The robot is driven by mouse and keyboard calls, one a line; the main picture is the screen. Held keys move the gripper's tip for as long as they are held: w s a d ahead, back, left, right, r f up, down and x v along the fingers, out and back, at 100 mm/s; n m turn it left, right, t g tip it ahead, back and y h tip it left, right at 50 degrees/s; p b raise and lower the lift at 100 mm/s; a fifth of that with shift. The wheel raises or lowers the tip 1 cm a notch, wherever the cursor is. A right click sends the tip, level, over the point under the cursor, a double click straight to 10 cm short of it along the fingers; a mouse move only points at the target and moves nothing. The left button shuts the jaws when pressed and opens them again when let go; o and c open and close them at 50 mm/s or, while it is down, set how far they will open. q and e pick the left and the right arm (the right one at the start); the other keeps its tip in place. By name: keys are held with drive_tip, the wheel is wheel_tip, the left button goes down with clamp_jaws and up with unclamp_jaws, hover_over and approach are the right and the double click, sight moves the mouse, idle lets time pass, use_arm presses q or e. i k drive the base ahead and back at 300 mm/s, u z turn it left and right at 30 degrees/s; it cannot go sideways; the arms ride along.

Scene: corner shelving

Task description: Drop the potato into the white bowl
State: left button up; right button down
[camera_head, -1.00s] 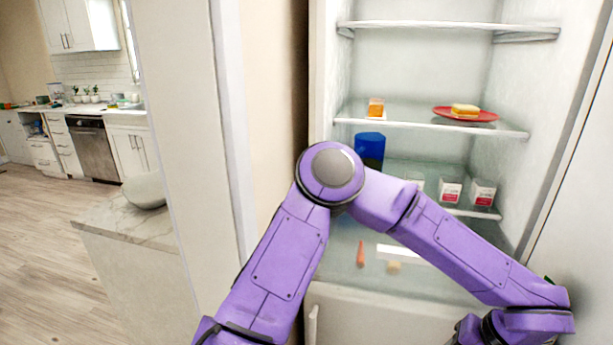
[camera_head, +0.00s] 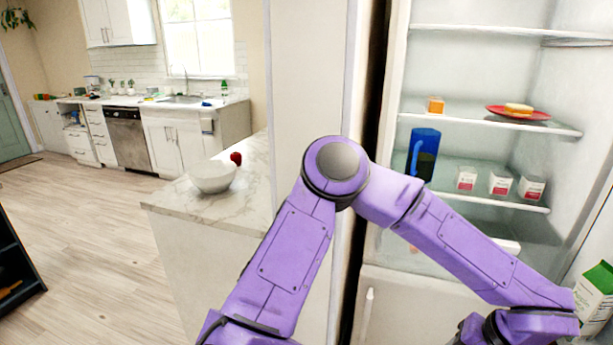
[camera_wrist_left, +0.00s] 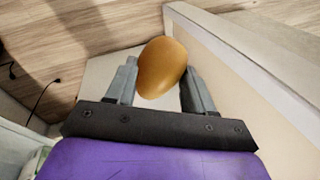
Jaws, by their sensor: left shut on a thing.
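The potato (camera_wrist_left: 162,67) is orange-brown and sits between the two fingers of my left gripper (camera_wrist_left: 160,85) in the left wrist view. The gripper is shut on it. The head view shows my purple left arm bent across the middle, with its hand out of sight at the lower right. The white bowl (camera_head: 212,177) stands on the marble counter (camera_head: 185,207), left of the arm and well apart from it. The inside of the bowl is mostly hidden. My right gripper is in neither view.
An open fridge (camera_head: 480,90) stands at right, with a blue pitcher (camera_head: 423,153), a red plate (camera_head: 517,113) and small cartons on its shelves. A wall panel (camera_head: 310,80) stands between counter and fridge. Open floor is at left.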

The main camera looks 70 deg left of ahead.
sight(209, 189)
drive_tip(key=u, duration=3.95)
drive_tip(key=k, duration=1.15)
drive_tip(key=z, duration=0.85)
drive_tip(key=i, duration=0.95)
drive_tip(key=z, duration=0.05)
